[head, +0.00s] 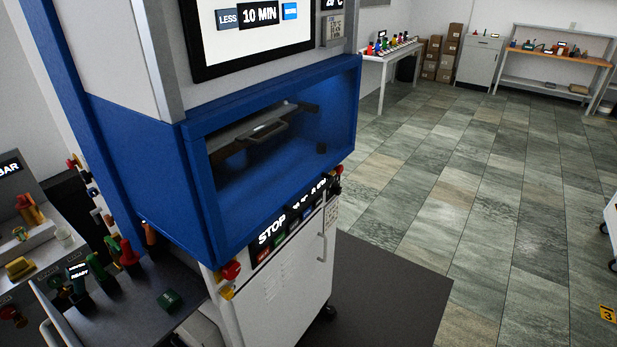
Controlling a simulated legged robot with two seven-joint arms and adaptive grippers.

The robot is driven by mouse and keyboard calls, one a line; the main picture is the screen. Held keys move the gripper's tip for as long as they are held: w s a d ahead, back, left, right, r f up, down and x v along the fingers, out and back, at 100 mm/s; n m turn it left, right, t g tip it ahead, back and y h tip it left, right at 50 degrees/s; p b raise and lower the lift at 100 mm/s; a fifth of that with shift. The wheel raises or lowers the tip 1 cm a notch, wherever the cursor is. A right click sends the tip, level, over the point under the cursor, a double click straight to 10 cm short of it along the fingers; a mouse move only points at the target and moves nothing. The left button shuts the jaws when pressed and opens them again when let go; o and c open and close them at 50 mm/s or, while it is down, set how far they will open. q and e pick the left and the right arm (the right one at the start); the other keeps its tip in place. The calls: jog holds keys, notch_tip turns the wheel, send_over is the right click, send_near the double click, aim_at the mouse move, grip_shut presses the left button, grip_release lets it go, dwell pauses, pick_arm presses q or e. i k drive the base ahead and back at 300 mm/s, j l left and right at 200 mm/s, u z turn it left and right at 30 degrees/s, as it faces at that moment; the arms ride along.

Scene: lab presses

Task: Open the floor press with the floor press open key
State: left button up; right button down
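The floor press (195,200) is a tall blue and white machine left of centre, with a screen on top. Its blue-framed chamber (270,135) faces right and shows a dark plate inside. Below the chamber is a control strip with a STOP label (272,231). A red round knob (230,270) is at the strip's near end. Neither gripper is in view.
A grey bench (130,305) with green and red handles stands at the lower left. Tiled floor (480,210) is open to the right, with a dark mat (400,295) beside the press. Tables (390,52), a cabinet (478,60) and brown boxes (450,45) stand at the back.

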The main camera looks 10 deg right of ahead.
aim_at(319, 199)
jog(key=i+l+u, duration=0.35)
jog(key=i+l, duration=0.7)
